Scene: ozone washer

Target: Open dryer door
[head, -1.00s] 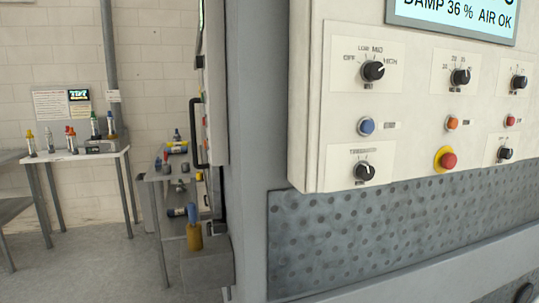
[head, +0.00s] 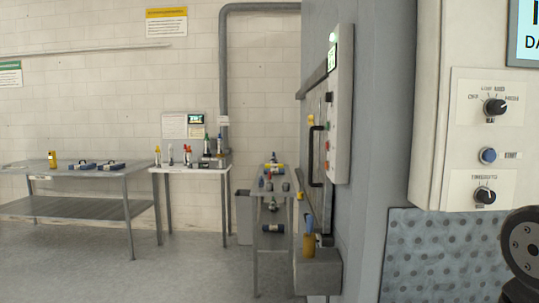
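A black curved handle (head: 312,152) stands upright on a machine front that I see almost edge-on, right of the middle. I cannot tell for sure whether the door it belongs to is the dryer door. That front looks closed. Beside the handle, a pale control box (head: 339,115) with a green lit display and several buttons stands out from the machine. A dark round joint at the lower right edge appears to be part of my arm. My gripper is not in view.
A near control panel (head: 440,120) with knobs and a blue button fills the right side. A grey box (head: 317,273) with a yellow-and-blue bottle juts out below the handle. A narrow table (head: 272,217), white table (head: 192,168) and steel table (head: 80,205) stand left. Floor at lower left is clear.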

